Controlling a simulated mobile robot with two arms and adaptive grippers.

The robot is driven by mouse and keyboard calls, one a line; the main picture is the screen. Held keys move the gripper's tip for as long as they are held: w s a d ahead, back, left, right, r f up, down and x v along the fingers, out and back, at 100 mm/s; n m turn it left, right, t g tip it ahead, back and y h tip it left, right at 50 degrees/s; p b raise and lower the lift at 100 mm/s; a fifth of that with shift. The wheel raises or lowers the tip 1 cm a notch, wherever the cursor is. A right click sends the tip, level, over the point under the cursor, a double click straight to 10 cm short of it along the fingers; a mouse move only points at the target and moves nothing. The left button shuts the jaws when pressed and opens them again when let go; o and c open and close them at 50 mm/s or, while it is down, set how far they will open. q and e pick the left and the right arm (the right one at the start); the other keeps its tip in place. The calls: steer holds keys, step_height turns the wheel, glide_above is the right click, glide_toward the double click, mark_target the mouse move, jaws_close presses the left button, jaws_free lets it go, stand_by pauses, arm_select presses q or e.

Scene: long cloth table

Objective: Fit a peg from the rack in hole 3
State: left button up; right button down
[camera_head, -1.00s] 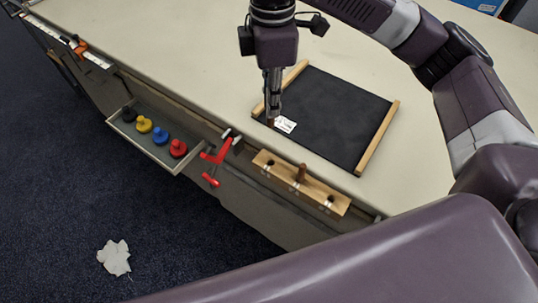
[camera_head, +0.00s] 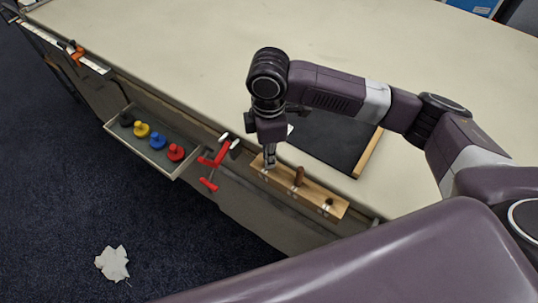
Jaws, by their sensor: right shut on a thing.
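A light wooden block (camera_head: 315,194) lies along the table's front edge, with a row of holes and small white labels too small to read. A brown peg (camera_head: 299,175) stands upright in its middle hole. A dark hole (camera_head: 328,203) at its right end is empty. My right gripper (camera_head: 269,164) points down over the left end of the block and is shut on a peg, which its fingers mostly hide. I cannot tell whether that peg's tip is in the left hole or just above it. My left gripper is out of view.
A dark board (camera_head: 335,142) with wooden side rails lies behind the block, partly hidden by my arm. A red clamp (camera_head: 212,162) sits on the table edge. A grey tray (camera_head: 165,160) holds black, yellow, blue and red knobbed pieces.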

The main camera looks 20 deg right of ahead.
steer(key=shift+f, duration=0.35)
steer(key=c, duration=2.2)
jaws_free()
steer(key=shift+f, duration=0.1)
steer(key=shift+c, duration=0.2)
step_height(320, 180, up, 12)
steer(key=shift+r+b, duration=0.15)
steer(key=shift+b, duration=0.4)
